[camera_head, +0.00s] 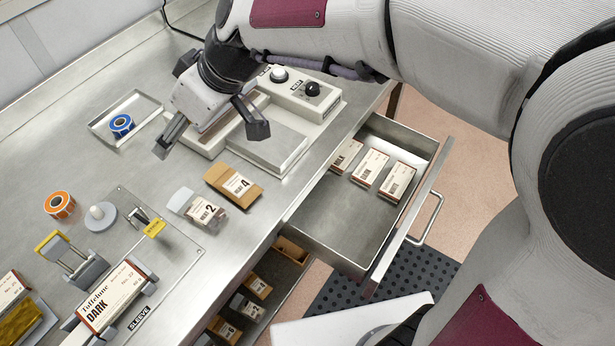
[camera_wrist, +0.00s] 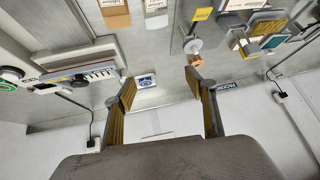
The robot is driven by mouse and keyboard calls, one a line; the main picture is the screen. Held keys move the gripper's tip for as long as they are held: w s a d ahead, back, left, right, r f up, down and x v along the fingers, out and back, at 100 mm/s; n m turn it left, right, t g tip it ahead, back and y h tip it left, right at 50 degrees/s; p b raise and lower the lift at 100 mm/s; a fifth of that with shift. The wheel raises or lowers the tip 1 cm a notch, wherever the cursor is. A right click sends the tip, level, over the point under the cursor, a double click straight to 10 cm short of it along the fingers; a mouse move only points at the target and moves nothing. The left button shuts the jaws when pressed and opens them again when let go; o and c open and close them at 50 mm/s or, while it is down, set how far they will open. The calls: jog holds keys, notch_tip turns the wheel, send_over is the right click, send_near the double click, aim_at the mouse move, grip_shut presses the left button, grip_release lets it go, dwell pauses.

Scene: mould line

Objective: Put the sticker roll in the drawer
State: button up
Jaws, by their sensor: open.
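Two sticker rolls show in the head view. A blue roll (camera_head: 122,125) lies in a shallow metal tray (camera_head: 103,132) at the back left, and an orange roll (camera_head: 60,204) lies on the bare worktop at the left. The blue roll (camera_wrist: 146,81) and orange roll (camera_wrist: 194,60) also show in the wrist view, beyond the fingers. The drawer (camera_head: 333,221) is pulled out at the right of the bench, with three white labelled boxes (camera_head: 370,167) at its back. My gripper (camera_head: 214,133) is open and empty above the worktop, right of the tray.
A device with a black knob (camera_head: 312,89) stands behind my gripper. A brown packet (camera_head: 234,185) and a clear packet (camera_head: 197,208) lie near the bench edge. A fixture with a spindle (camera_head: 101,214) and a carton (camera_head: 110,296) stand front left. The drawer's front half is clear.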

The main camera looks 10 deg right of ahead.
jog(key=s+d+m+h, duration=0.2)
jog(key=s+d, duration=0.3)
jog(key=d, duration=0.4)
jog(key=s+d+m+t+h, duration=0.1)
jog(key=s+d+m, duration=0.4)
jog(key=d, duration=0.5)
jog(key=s+d+f+m+t+h, duration=0.1)
jog(key=s+d+m+h, duration=0.2)
jog(key=s+d, duration=0.4)
jog(key=d, duration=0.2)
jog(key=shift+s+d+m+h, duration=0.15)
jog(key=shift+d+m+h, duration=0.15)
jog(key=shift+d, duration=0.05)
jog(key=shift+o, duration=0.4)
jog(key=shift+a, duration=0.1)
